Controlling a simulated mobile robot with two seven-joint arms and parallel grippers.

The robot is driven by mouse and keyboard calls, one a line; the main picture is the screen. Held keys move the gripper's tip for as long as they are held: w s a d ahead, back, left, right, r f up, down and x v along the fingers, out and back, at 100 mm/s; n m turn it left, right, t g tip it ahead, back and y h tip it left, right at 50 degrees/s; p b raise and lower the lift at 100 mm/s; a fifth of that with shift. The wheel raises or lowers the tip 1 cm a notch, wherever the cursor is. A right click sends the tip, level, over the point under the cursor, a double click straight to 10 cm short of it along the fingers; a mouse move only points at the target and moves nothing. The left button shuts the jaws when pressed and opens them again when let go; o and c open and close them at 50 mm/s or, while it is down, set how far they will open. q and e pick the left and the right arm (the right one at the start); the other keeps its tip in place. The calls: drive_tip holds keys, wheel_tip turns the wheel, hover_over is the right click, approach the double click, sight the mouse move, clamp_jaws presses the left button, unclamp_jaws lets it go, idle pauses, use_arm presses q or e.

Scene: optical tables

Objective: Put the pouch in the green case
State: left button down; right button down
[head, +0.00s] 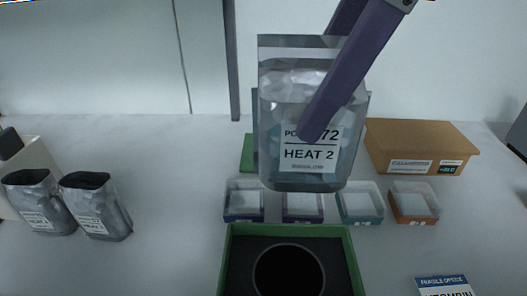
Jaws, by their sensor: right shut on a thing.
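The pouch (285,178) is a translucent silvery bag with a white label reading "HEAT 2". It hangs upright in the upper middle of the head view, in front of the back wall. My right gripper (313,125), with long purple fingers, comes down from the upper right and is shut on the pouch. One finger crosses the pouch's front. The green case (229,262) is at the bottom middle, below the pouch in the picture. It is open, with a dark inside and a round black recess (288,272). Its near edge is cut off. My left gripper is out of view.
Several small clear-walled boxes (415,204) stand in a row behind the case. A brown cardboard box (420,140) is at the back right. Two silver pouches (97,208) stand at the left. A "FRAGILE OPTICS" card (444,284) lies at the lower right.

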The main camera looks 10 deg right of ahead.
drive_tip(key=shift+f+b, duration=0.95)
drive_tip(key=shift+f, duration=9.1)
drive_tip(key=shift+f, duration=0.1)
drive_tip(key=shift+c, duration=0.5)
unclamp_jaws()
